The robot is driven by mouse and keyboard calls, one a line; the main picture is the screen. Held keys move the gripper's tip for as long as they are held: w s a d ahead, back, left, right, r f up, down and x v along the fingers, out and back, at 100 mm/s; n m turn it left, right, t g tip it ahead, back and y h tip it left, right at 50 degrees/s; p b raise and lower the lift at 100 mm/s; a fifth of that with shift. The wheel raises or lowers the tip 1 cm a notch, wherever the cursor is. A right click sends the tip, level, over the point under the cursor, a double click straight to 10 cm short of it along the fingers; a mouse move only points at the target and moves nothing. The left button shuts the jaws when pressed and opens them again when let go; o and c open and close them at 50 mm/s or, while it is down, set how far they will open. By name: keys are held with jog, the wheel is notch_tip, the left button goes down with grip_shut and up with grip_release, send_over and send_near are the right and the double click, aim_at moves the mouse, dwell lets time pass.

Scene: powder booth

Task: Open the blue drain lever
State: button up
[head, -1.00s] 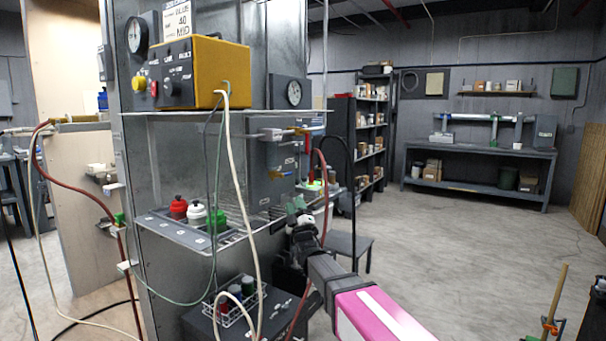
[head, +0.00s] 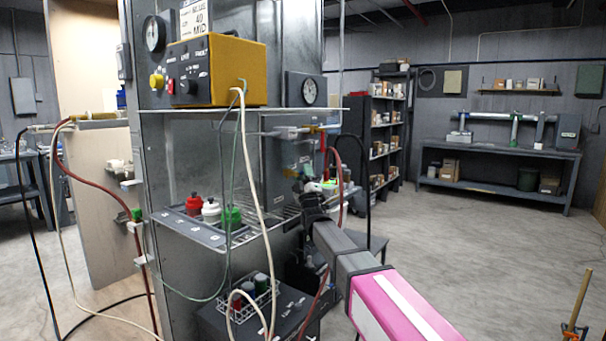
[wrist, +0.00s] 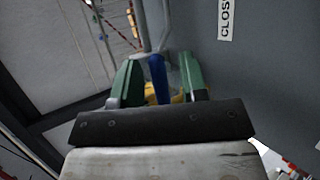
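The blue drain lever (wrist: 157,76) shows in the wrist view, hanging below grey pipework between my gripper's two green fingers. My gripper (wrist: 161,82) is open around it, with a small gap seen on each side. A yellow part (wrist: 152,96) shows low behind the lever, partly hidden. In the head view my gripper (head: 303,186) is at the right side of the metal booth, by the end of the wire shelf. The lever cannot be made out in the head view.
A label reading "CLOS" (wrist: 225,18) is on the grey panel right of the lever. The shelf holds red, white and green-capped bottles (head: 211,210). A yellow control box (head: 217,72) and hanging hoses are nearby.

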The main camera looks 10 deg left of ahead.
jog(key=shift+w+r, duration=0.1)
jog(key=shift+r, duration=0.05)
grip_shut()
